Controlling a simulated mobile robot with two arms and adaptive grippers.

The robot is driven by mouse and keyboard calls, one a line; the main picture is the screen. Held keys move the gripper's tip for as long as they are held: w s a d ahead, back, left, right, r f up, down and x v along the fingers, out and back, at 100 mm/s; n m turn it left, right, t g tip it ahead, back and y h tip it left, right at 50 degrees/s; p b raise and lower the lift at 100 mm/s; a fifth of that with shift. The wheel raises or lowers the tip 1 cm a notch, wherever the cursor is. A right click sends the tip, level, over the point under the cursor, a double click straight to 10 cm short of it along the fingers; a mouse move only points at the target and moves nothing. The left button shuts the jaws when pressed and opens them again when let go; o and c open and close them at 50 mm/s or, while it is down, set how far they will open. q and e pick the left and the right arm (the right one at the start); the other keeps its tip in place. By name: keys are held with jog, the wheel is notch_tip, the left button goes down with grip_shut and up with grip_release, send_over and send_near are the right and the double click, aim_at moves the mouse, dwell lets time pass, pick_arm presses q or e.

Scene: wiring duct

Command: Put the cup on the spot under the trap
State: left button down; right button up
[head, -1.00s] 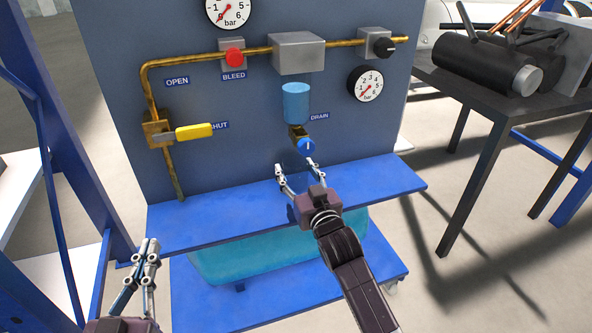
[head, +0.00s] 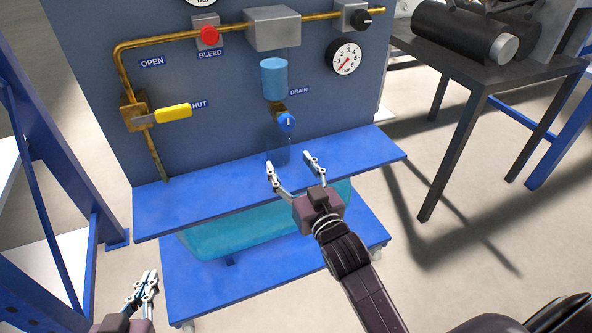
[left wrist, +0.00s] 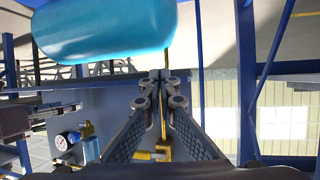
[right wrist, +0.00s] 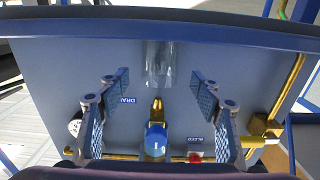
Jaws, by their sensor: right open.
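A clear see-through cup (head: 278,150) stands upright on the blue shelf (head: 215,195), below the drain valve. It also shows in the right wrist view (right wrist: 159,65). The trap is a light-blue cylinder (head: 273,78) on the panel, with a brass outlet and blue knob (head: 286,121) under it. My right gripper (head: 290,167) is open and empty, in front of the cup and apart from it. The spot under the cup cannot be made out. My left gripper (head: 147,280) is shut and empty at the lower left, away from the shelf.
A yellow-handled valve (head: 172,114), a red bleed button (head: 209,36) and a gauge (head: 344,57) are on the panel. A teal tank (head: 225,234) lies under the shelf. A dark table (head: 470,68) with black cylinders stands at the right. The shelf beside the cup is clear.

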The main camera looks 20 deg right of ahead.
jog(key=s, duration=0.2)
jog(key=shift+s, duration=0.4)
pick_arm(q)
jog(key=s+f+g, duration=0.1)
jog(key=s+a+f, duration=0.1)
jog(key=shift+f+g+y, duration=0.3)
jog(key=shift+f+g, duration=0.05)
jog(key=shift+g, duration=0.05)
pick_arm(e)
jog(key=s+a+f+n+g, duration=0.1)
jog(key=s+a+f+g, duration=0.1)
jog(key=s, duration=0.5)
jog(key=s+a+f+n+g+y, duration=0.1)
jog(key=s+a+f+g, duration=0.1)
jog(key=s+f+g, duration=0.2)
jog(key=s+f, duration=0.2)
jog(key=s, duration=0.1)
jog(key=shift+s+a+f+g+y, duration=0.2)
jog(key=shift+s+a+g+y, duration=0.05)
jog(key=shift+a+g+y, duration=0.05)
pick_arm(q)
jog(key=shift+w, duration=0.1)
